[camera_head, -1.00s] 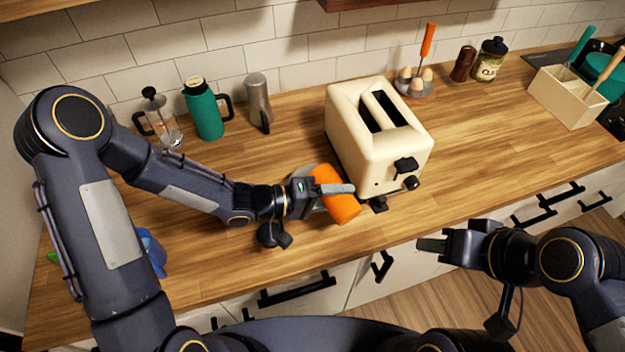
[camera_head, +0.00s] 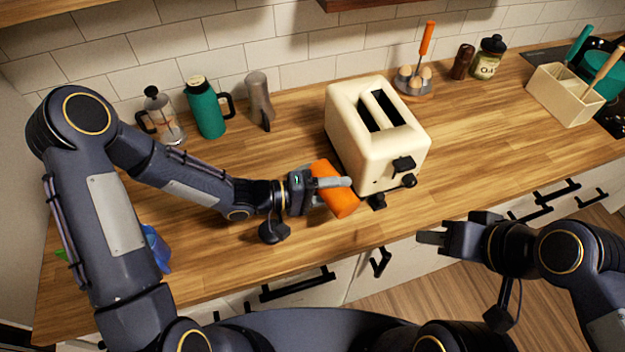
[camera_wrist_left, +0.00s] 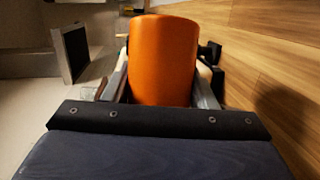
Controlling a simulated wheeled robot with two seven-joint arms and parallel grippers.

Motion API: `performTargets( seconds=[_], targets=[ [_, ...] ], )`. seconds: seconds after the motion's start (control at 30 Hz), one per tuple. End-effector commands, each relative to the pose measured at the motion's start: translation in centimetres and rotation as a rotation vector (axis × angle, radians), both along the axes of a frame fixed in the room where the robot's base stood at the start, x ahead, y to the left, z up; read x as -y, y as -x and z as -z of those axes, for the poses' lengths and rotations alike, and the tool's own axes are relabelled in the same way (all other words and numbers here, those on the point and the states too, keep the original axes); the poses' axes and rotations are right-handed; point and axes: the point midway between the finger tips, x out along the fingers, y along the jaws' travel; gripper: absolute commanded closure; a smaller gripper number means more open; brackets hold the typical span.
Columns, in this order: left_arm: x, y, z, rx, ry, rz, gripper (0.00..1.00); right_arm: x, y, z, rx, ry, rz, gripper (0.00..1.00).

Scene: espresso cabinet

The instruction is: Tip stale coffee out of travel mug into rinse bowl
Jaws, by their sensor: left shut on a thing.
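An orange cylinder (camera_head: 339,201), which looks like the travel mug, is tilted well over in the head view, just in front of the toaster. My left gripper (camera_head: 334,187) is shut on it, with a finger along its upper side. In the left wrist view the mug (camera_wrist_left: 163,60) sits between the two fingers, its smooth orange side toward the camera. Its opening and any coffee are hidden. I cannot make out a rinse bowl; the mug and gripper cover the counter there. My right gripper (camera_head: 432,239) hangs in front of the counter edge, apart from everything.
A cream toaster (camera_head: 374,140) stands right behind the mug. A blue object (camera_head: 156,249) is partly hidden by my left arm.

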Motion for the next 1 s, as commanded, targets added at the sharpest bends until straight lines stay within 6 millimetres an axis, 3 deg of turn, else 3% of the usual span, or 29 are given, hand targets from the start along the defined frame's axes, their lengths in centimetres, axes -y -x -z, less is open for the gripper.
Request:
performTargets(
  seconds=[1.0],
  targets=[
    [-0.18,-0.29,-0.26,-0.092,0.062,0.001,0.78,0.0,0.0,0.0,0.0,0.0,0.0,0.64]
  ],
)
